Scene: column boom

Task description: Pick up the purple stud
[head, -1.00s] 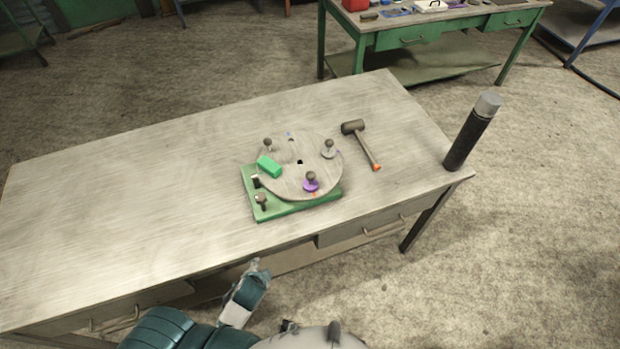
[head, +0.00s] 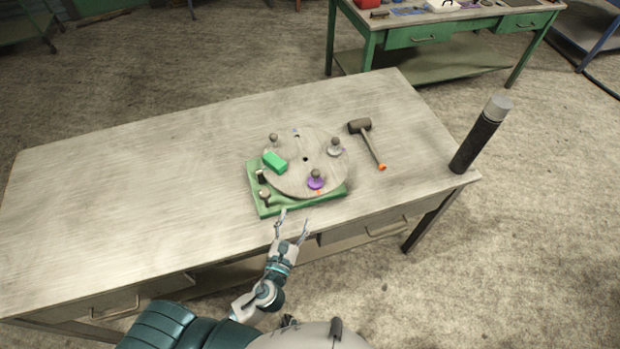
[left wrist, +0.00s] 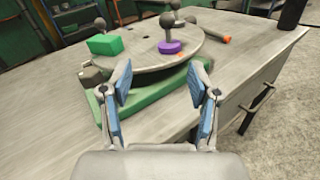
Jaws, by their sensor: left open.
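The purple stud (head: 316,182) has a purple round base and a dark ball knob on top. It stands upright near the front edge of the round grey disc (head: 290,183) on a green base plate (head: 269,209). It also shows in the left wrist view (left wrist: 169,46), beyond the fingers and a little right of centre. My left gripper (head: 293,222) is open and empty at the table's front edge, short of the base plate and the stud. Its two blue-padded fingers (left wrist: 163,92) are spread apart in the left wrist view. My right gripper is not in view.
A green block (head: 274,162) and two other knobbed studs, one grey-based (head: 335,148), sit on the disc. A small knob (head: 264,195) stands on the plate's front left corner. A mallet (head: 367,143) lies right of the disc. A dark cylinder (head: 480,136) stands at the table's right edge.

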